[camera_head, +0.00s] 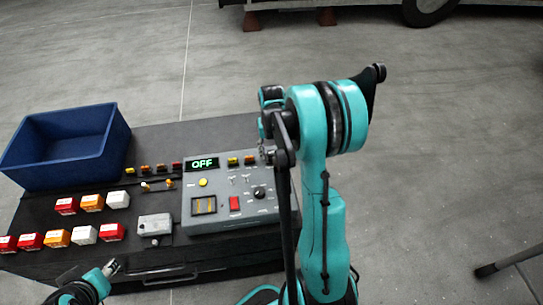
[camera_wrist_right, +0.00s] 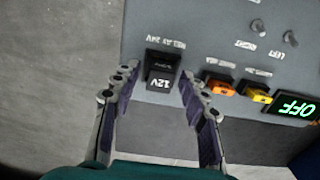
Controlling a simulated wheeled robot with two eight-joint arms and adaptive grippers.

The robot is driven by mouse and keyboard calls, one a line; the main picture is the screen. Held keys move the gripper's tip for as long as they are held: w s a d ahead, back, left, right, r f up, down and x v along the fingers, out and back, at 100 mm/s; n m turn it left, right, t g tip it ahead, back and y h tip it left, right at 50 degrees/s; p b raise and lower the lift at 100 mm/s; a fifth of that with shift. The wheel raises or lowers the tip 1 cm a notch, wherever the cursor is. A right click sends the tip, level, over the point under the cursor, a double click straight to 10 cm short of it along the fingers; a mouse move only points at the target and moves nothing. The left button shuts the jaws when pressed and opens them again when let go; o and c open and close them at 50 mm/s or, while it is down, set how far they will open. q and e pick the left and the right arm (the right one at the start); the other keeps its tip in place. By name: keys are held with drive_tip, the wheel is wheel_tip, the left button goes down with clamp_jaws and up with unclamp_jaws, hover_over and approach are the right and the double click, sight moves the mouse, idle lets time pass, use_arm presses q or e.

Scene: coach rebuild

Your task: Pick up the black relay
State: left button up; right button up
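The black relay (camera_wrist_right: 162,70), marked 12V, sits in a slot labelled RELAY 24V on the grey control panel (camera_wrist_right: 215,30) in the right wrist view. My right gripper (camera_wrist_right: 157,82) is open, with one finger to each side of the relay and visible gaps between. In the head view the relay is hidden by my right arm, and little of the right gripper (camera_head: 268,151) shows beside the panel (camera_head: 220,218). My left gripper (camera_head: 112,267) is at the lower left, in front of the bench; its opening is too small to judge.
A blue bin (camera_head: 65,160) stands at the bench's back left. Several red, orange and white blocks (camera_head: 92,203) lie on the left part. A grey box (camera_head: 154,225) is beside the panel. In the wrist view, orange (camera_wrist_right: 219,87) and yellow (camera_wrist_right: 256,95) parts sit right of the relay.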

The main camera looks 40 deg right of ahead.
clamp_jaws()
drive_tip(key=shift+r, duration=0.1)
